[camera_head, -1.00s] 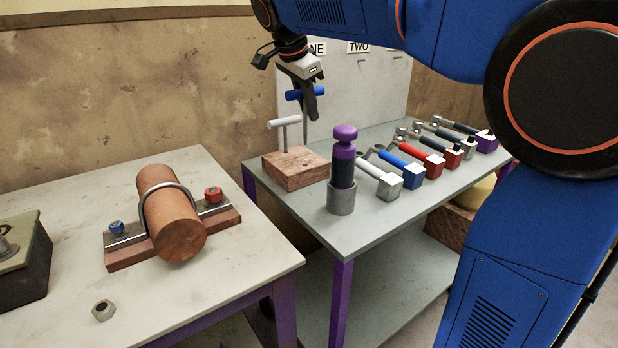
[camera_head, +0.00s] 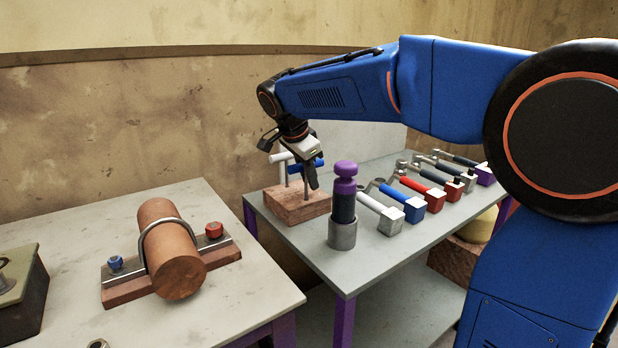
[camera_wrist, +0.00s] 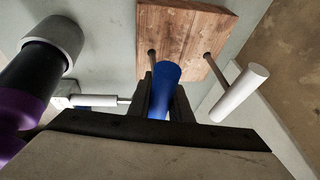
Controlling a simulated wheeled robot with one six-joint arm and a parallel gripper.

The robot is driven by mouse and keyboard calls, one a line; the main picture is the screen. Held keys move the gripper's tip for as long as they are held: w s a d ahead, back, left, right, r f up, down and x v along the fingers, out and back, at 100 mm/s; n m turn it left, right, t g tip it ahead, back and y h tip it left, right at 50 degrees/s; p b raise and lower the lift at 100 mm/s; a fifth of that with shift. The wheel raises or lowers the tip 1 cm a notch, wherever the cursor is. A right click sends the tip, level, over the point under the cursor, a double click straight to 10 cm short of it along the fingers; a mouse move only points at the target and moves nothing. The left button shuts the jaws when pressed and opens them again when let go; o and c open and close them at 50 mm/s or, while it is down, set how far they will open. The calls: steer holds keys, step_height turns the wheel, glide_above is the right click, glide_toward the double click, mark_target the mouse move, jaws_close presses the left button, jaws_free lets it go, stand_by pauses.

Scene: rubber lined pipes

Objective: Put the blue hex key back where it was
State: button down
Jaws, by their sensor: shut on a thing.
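My gripper (camera_head: 313,184) is shut on the blue handle of the blue hex key (camera_head: 294,169), above the wooden block (camera_head: 286,207) on the right-hand table. In the wrist view the blue handle (camera_wrist: 164,82) sits between my fingers (camera_wrist: 165,98). Its metal shaft points down to the block (camera_wrist: 172,38), and its tip meets the top face at or in a hole; I cannot tell how deep. A white-handled hex key (camera_head: 279,157) stands upright in the block beside it; it also shows in the wrist view (camera_wrist: 240,92).
A purple-topped dark tool stands in a grey cup (camera_head: 342,234) just in front of the block. Several tools with coloured square ends (camera_head: 414,209) lie in a row to the right. A clamped brown pipe (camera_head: 172,250) is on the left table. A wall is behind.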

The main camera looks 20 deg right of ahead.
steer(key=shift+f, duration=0.15)
steer(key=c, duration=1.6)
jaws_free()
